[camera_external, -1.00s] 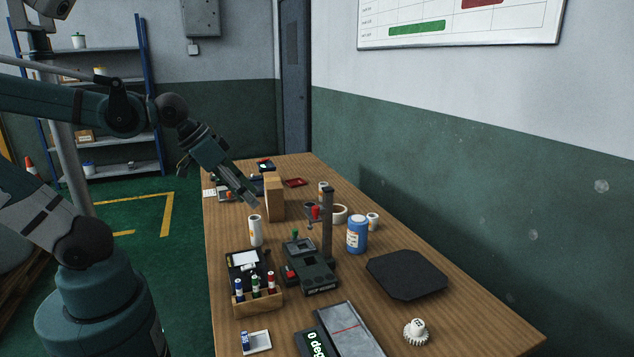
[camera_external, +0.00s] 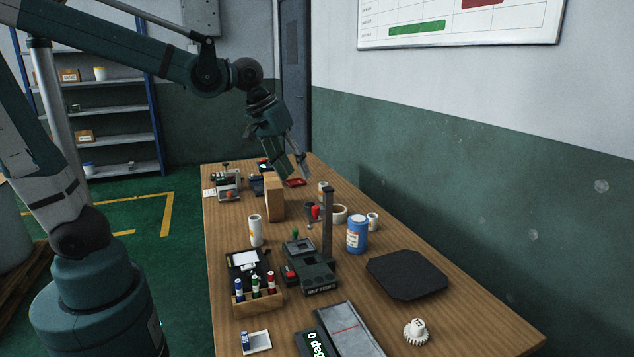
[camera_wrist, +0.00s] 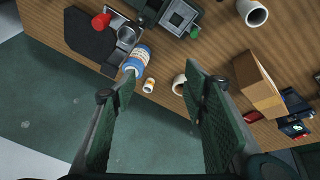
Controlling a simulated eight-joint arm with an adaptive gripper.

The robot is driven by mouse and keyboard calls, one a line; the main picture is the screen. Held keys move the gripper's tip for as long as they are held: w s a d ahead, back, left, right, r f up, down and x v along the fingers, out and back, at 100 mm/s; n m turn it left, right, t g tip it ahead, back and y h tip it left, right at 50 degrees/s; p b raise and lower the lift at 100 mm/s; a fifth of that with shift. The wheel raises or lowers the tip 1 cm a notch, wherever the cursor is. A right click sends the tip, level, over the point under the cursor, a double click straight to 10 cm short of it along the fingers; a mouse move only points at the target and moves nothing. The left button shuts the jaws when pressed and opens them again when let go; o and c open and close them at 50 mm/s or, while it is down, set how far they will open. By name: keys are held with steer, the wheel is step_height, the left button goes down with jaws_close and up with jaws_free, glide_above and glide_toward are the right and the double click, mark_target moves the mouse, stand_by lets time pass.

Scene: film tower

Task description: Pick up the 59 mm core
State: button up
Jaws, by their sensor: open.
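Several pale cylinders stand on the bench; I see no readable size, so I cannot tell which is the 59 mm core. A tall white core (camera_external: 255,231) stands upright left of the tower; it shows at the top of the wrist view (camera_wrist: 252,13). A wide, short cream ring (camera_external: 340,214) sits behind the tower, and in the wrist view (camera_wrist: 179,84) it is partly hidden by a finger. A small white cylinder (camera_external: 373,221) is by the blue bottle. My gripper (camera_external: 295,177) is open and empty, above the bench's far part; its fingers (camera_wrist: 162,85) also show in the wrist view.
A brown box (camera_external: 274,197) stands upright near my gripper. The dark tower fixture (camera_external: 327,225), blue bottle (camera_external: 357,235) and marker rack (camera_external: 258,300) crowd the middle. A black mat (camera_external: 406,275) lies right. The bench's right edge is mostly clear.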

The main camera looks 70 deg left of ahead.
steer(key=w+a+n+g+p, duration=0.15)
steer(key=w+n, duration=0.25)
steer(key=w, duration=0.7)
steer(key=n+g+p, duration=0.3)
steer(key=n+p, duration=0.3)
steer(key=n, duration=0.2)
glide_above(373, 219)
steer(key=w+a, duration=0.1)
step_height(373, 219, down, 19)
steer(key=shift+w+a+f, duration=0.15)
steer(key=shift+w+f, duration=0.05)
steer(key=shift+f+b, duration=0.3)
steer(key=shift+f, duration=1)
steer(key=shift+s+a+f+b, duration=0.1)
steer(key=shift+f+b, duration=0.2)
steer(key=shift+f, duration=1)
steer(key=shift+s+a+f+b, duration=0.1)
steer(key=shift+f+b, duration=0.2)
steer(key=shift+f, duration=1)
